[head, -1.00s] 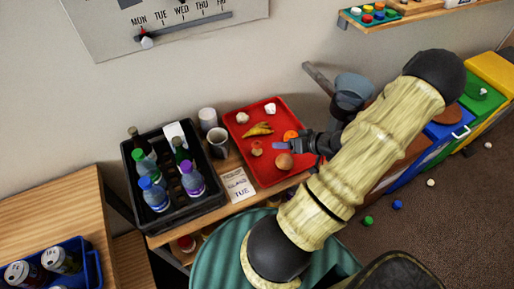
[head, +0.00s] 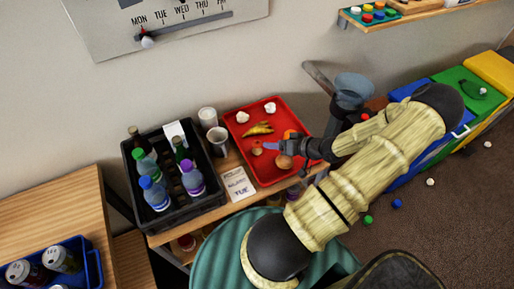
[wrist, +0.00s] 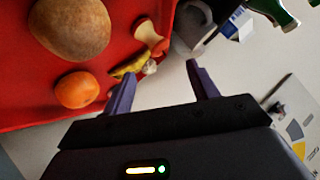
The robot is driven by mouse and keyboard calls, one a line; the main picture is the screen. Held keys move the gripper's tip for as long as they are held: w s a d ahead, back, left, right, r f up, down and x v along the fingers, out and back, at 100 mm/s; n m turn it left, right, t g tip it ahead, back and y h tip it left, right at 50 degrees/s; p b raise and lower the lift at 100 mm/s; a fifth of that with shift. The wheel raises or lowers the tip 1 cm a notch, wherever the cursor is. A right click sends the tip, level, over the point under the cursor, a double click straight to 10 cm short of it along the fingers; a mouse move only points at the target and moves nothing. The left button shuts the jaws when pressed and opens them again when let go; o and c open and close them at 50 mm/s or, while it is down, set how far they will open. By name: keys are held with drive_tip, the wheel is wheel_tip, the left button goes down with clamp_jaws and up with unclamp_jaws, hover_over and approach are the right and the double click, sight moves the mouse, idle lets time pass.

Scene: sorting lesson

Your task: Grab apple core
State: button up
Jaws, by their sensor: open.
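The apple core (head: 257,149), small with red ends and a pale middle, lies on the red tray (head: 240,116). In the wrist view the apple core (wrist: 149,36) is beyond the fingers, towards the left one, beside a yellow banana peel (wrist: 130,67). My gripper (head: 272,147) is over the tray, just right of the core in the head view. In the wrist view my gripper (wrist: 163,74) is open, with nothing between its fingers.
A brown round thing (head: 284,162) and an orange (wrist: 77,90) lie close to my gripper. Two crumpled white pieces (head: 270,108) lie at the tray's back. Left of the tray are two cups (head: 217,141) and a black crate (head: 190,213) of bottles.

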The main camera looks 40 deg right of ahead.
sight(254, 142)
drive_tip(key=x, duration=0.6)
drive_tip(key=shift+w, duration=0.1)
drive_tip(key=shift+f+p+x, duration=0.25)
drive_tip(key=shift+p+x, duration=0.8)
drive_tip(key=shift+x, duration=1.55)
drive_tip(key=shift+s+a, duration=0.1)
drive_tip(key=shift+s, duration=0.1)
drive_tip(key=c, duration=1)
drive_tip(key=shift+c, duration=0.2)
